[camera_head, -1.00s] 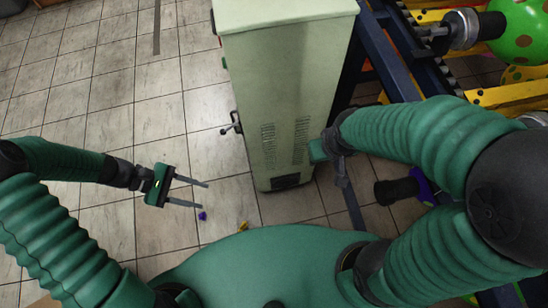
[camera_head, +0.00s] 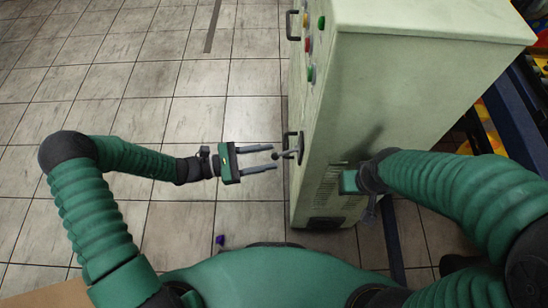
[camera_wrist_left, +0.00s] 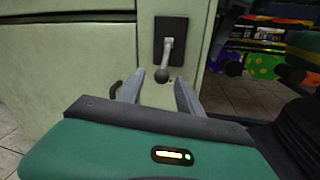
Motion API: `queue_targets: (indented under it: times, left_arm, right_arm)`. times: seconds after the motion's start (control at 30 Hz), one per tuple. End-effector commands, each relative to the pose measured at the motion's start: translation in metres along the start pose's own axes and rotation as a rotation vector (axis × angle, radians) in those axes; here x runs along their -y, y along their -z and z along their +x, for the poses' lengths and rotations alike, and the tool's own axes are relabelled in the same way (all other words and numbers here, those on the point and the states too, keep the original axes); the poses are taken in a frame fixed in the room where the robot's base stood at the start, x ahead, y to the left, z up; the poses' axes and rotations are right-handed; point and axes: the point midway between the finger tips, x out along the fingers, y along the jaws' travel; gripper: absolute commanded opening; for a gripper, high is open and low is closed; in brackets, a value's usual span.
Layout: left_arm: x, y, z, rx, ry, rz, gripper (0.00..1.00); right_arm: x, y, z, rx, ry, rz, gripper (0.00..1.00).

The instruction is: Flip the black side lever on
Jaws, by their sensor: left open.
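The side lever (camera_head: 287,154) is on the left face of the pale green cabinet (camera_head: 400,90). In the left wrist view the lever (camera_wrist_left: 167,55) has a black plate, a grey shaft hanging downward and a dark ball end. My left gripper (camera_head: 275,158) is open and empty, its two fingers pointing at the lever. In the left wrist view the gripper (camera_wrist_left: 157,90) has its fingertips on either side of and just below the ball; I cannot tell if they touch it. My right gripper (camera_head: 362,181) is beside the cabinet's front face, its fingers not clearly visible.
Colored buttons (camera_head: 309,48) and a dark handle (camera_head: 292,25) are higher on the same cabinet side. A small purple piece (camera_head: 220,240) lies on the tiled floor. A blue frame (camera_head: 515,120) stands at right.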

Motion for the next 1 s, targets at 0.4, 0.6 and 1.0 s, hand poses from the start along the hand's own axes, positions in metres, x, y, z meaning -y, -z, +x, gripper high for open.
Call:
queue_targets:
  times: [0.4,0.6,1.0]
  left_arm:
    - [0.000,-0.001,0.026,-0.001,0.001,0.001,0.42]
    - [0.000,0.000,0.025,-0.001,0.001,0.001,0.23]
    - [-0.001,0.000,0.026,-0.001,0.001,0.002,0.00]
  right_arm:
    - [0.000,-0.002,0.007,0.000,0.000,0.001,0.36]
    - [0.000,-0.002,0.007,0.000,0.000,0.000,0.36]
    - [0.000,-0.002,0.007,0.000,0.000,0.001,0.36]
